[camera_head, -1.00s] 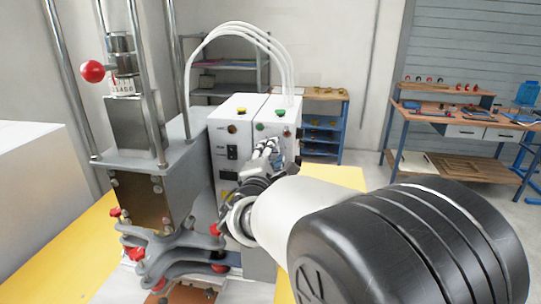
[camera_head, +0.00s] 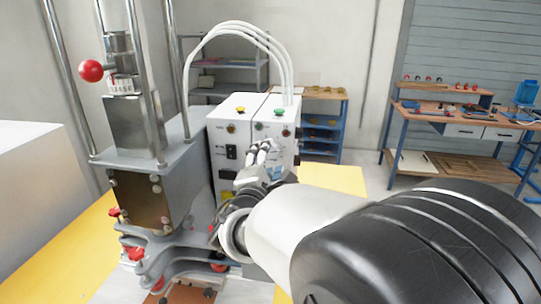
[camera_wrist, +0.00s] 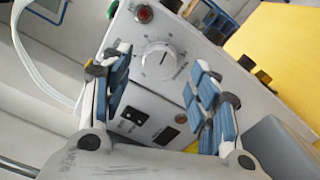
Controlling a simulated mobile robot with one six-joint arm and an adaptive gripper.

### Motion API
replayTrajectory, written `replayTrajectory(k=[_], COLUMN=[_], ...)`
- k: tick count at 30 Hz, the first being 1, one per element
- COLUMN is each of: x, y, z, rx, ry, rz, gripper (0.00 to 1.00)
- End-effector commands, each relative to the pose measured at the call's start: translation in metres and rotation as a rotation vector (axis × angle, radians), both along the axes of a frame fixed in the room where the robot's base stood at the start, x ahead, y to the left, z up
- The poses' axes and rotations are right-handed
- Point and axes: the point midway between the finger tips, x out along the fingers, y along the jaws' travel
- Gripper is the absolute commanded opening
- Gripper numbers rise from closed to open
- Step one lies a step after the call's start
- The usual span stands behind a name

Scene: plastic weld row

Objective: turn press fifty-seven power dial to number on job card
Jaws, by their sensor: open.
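A white round dial (camera_wrist: 160,61) with a dark pointer line sits on a pale panel, with small marks around it too small to read. In the wrist view, my gripper (camera_wrist: 157,72) is open with a blue-padded finger on either side of the dial. The dial appears between the fingertips, with no clear contact. In the head view, my gripper (camera_head: 263,156) is in front of the right-hand white control box (camera_head: 281,110) and hides its lower front, dial included. I cannot make out a job card or a press number.
A press (camera_head: 140,130) with a red ball lever (camera_head: 91,71) and red-knobbed clamps stands left of my arm. White hoses (camera_head: 240,30) arch to the boxes. A red button (camera_wrist: 144,14) and dark switches (camera_wrist: 135,116) are near the dial. A workbench (camera_head: 470,122) stands far right.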

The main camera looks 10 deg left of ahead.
Motion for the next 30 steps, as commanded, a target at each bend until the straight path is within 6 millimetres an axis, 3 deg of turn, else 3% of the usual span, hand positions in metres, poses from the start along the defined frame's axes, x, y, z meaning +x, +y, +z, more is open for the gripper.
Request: replayTrajectory(k=[6,12,26,30], x=[-0.049,-0.077,-0.085,-0.081], y=[-0.001,-0.003,-0.006,-0.033], z=[0.001,0.000,0.000,0.003], rx=[0.000,0.000,0.000,0.024], ry=[0.000,0.000,0.000,0.021], rz=[0.005,0.002,-0.002,-0.068], gripper=[0.55,0.55,0.55,0.55])
